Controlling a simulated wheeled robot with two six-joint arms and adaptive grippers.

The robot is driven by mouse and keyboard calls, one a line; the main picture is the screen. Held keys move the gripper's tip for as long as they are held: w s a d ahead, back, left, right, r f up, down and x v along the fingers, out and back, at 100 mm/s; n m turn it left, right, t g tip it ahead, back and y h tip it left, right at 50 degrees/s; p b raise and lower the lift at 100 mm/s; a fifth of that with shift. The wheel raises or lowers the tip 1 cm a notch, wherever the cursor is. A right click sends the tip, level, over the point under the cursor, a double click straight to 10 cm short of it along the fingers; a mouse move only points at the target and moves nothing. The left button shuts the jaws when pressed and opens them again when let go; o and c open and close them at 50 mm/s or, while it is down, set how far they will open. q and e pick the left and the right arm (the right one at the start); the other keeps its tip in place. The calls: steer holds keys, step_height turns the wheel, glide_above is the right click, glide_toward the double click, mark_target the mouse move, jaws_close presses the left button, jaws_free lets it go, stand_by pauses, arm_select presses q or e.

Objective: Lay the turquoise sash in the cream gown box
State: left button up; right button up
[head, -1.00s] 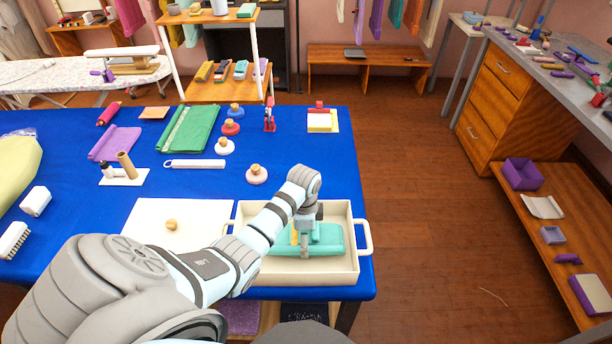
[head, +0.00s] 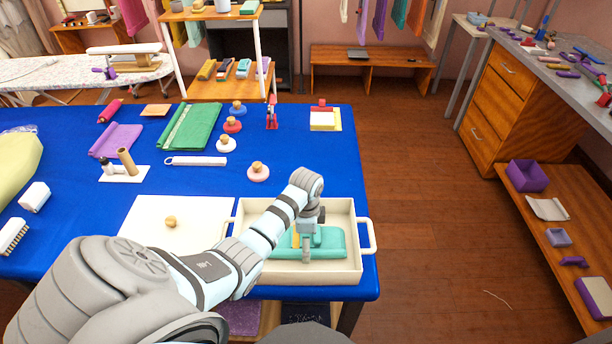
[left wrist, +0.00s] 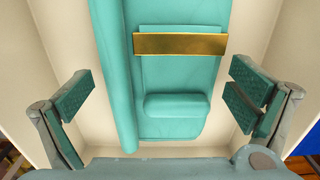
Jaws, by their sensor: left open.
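The turquoise sash (head: 327,243), folded and with a gold band, lies inside the cream gown box (head: 347,214) at the front right of the blue table. In the left wrist view the sash (left wrist: 178,75) rests on the floor of the box (left wrist: 68,28), with a roll along its left side and the gold band (left wrist: 180,44) across it. My left gripper (head: 306,250) is over the box, just above the sash. Its fingers (left wrist: 163,103) are spread wide on either side of the sash, with nothing between them gripped. My right gripper is not in view.
A cream lid-like panel (head: 188,213) with a wooden knob lies left of the box. Green (head: 190,128) and purple (head: 117,140) folded cloths, several knobbed discs and a brush (head: 12,236) lie on the table (head: 300,170).

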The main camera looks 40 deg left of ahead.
arm_select(q)
step_height(320, 180, up, 13)
steer(key=p, duration=0.2)
steer(key=shift+f, duration=0.15)
steer(key=shift+f, duration=0.1)
